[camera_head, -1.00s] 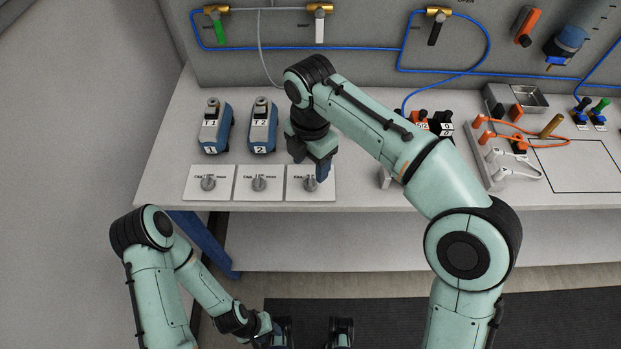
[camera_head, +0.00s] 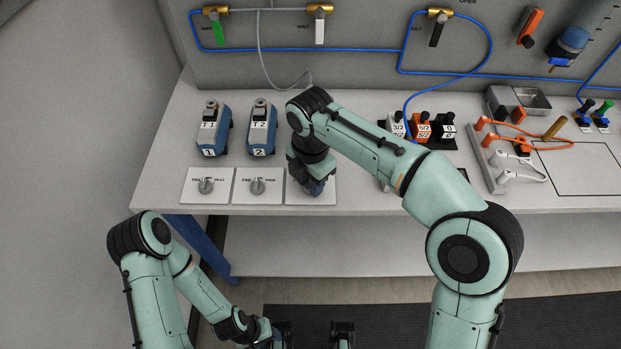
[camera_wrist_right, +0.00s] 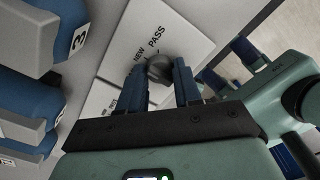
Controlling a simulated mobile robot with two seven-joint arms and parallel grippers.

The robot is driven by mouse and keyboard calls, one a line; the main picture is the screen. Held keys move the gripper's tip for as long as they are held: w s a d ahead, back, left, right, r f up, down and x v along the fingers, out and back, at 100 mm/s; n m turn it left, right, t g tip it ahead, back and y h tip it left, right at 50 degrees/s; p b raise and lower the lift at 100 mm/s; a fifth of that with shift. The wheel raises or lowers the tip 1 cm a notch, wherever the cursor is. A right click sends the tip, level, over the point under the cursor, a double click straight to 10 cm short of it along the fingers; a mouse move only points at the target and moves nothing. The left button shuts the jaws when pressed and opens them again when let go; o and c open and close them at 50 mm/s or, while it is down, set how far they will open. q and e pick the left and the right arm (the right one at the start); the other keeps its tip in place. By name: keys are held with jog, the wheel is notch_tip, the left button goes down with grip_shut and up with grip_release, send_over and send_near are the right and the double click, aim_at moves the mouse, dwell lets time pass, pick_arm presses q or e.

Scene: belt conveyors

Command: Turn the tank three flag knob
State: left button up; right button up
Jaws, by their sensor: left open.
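The third white knob panel (camera_head: 328,196) is at the right end of a row of three on the front of the bench. My right gripper (camera_head: 312,187) is down over it and hides its knob in the head view. In the right wrist view, the grey knob (camera_wrist_right: 159,68) shows between the tips of the two blue fingers of my right gripper (camera_wrist_right: 163,80). The fingers are apart, one on each side; whether they touch the knob is unclear. My left gripper (camera_head: 312,330) is open and empty at the bottom edge, away from the bench.
Two similar panels with knobs, the first (camera_head: 206,186) and second (camera_head: 258,186), lie to the left. Blue units labelled 1 (camera_head: 213,130) and 2 (camera_head: 262,130) stand behind them. A unit labelled 3 (camera_wrist_right: 45,40) shows in the wrist view. Coloured blocks (camera_head: 422,130) stand to the right.

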jog(key=shift+r+m+p, duration=0.15)
jog(key=shift+m+p, duration=1.5)
jog(key=shift+m, duration=0.15)
jog(key=m+p, duration=0.1)
jog(key=m, duration=0.2)
jog(key=shift+p, duration=0.4)
jog(key=shift+m+p, duration=0.55)
jog(key=shift+m, duration=1.05)
jog(key=o, duration=1)
jog(key=shift+o, duration=0.2)
